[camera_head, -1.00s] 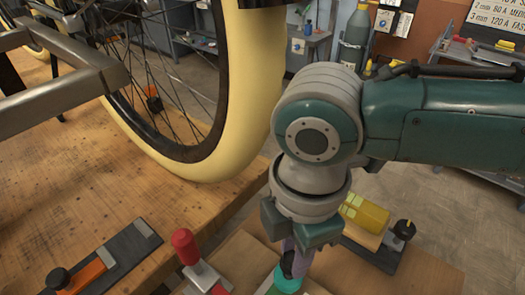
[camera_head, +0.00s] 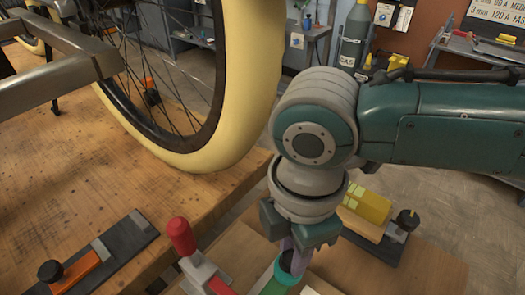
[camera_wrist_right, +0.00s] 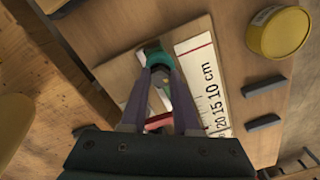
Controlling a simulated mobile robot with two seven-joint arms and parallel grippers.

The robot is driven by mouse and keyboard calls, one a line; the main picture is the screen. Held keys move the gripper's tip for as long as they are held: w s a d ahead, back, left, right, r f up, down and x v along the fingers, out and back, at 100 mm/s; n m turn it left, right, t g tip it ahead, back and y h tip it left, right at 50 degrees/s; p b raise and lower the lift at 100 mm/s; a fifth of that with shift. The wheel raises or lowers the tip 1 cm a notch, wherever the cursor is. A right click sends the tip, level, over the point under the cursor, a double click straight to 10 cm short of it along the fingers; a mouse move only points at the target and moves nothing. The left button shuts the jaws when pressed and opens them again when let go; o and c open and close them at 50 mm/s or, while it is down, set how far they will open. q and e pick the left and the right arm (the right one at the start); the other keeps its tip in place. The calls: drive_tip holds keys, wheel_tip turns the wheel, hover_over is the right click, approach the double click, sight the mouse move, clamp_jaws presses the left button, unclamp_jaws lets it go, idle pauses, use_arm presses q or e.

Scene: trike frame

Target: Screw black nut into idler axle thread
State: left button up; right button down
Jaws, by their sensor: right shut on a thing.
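My right gripper (camera_head: 290,265) points down over the wooden board at the bottom of the head view. Its purple fingers are shut on a teal-green piece (camera_head: 282,279) at their tips. In the right wrist view the fingers (camera_wrist_right: 160,66) meet at the teal-green piece (camera_wrist_right: 155,53), with a gap between them behind the tips. I cannot make out a black nut or the idler axle thread. The trike's cream tyre (camera_head: 238,100) and grey frame tube (camera_head: 55,75) stand to the left, apart from the gripper. My left gripper is out of view.
A red-handled clamp (camera_head: 181,237) stands just left of the gripper. A yellow container (camera_head: 366,207) is to the right. A white ruler (camera_wrist_right: 200,75) lies beside the fingers in the wrist view.

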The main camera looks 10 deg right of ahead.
drive_tip(key=c, duration=0.6)
unclamp_jaws()
drive_tip(key=shift+f, duration=0.1)
wheel_tip(320, 180, up, 10)
drive_tip(key=shift+p, duration=1.2)
